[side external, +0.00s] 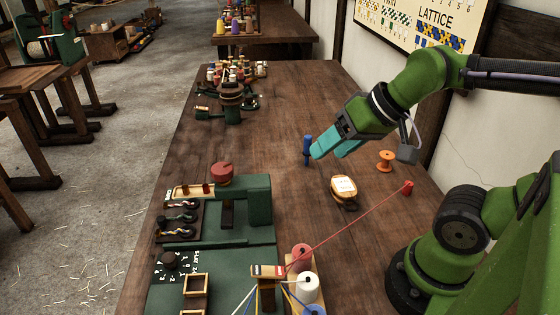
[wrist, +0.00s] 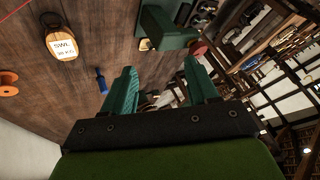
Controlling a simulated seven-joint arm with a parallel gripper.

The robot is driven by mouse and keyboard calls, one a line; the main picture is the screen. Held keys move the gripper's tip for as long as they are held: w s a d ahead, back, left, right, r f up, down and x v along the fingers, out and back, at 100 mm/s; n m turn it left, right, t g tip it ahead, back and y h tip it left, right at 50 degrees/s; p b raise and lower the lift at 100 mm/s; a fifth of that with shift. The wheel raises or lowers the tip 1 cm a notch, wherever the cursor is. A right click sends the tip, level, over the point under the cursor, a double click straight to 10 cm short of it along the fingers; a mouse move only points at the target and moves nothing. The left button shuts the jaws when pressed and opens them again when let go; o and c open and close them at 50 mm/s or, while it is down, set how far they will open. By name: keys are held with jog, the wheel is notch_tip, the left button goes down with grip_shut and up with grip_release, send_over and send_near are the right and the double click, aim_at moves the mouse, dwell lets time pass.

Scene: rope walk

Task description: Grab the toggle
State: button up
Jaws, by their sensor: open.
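A small blue peg-like piece (side external: 307,150), which seems to be the toggle, stands on the wooden bench near the middle. In the wrist view the blue piece (wrist: 101,80) shows just left of the left finger, outside the gap. My gripper (side external: 331,151) has teal fingers and is just right of the blue piece in the side view. I cannot tell whether a finger touches it. In the wrist view my gripper (wrist: 160,68) is open, with nothing between its fingers.
A wooden block marked SWL (side external: 343,186) and an orange spool (side external: 385,160) are nearby. A red line runs to a red piece (side external: 407,187) at front right. A green machine (side external: 258,200) stands front left. Bare bench lies left of the blue piece.

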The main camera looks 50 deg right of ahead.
dwell(0.3)
jog(key=m+g+h, duration=0.1)
jog(key=g+h, duration=0.1)
jog(key=g, duration=0.5)
send_over(409, 183)
jog(key=f, duration=1.8)
jog(key=shift+w+d+f, duration=0.15)
jog(key=shift+d+f, duration=0.1)
jog(key=shift+d, duration=0.05)
jog(key=shift+a+f, duration=0.15)
jog(key=shift+f, duration=1.25)
jog(key=shift+a+f, duration=0.1)
jog(key=shift+f, duration=1.25)
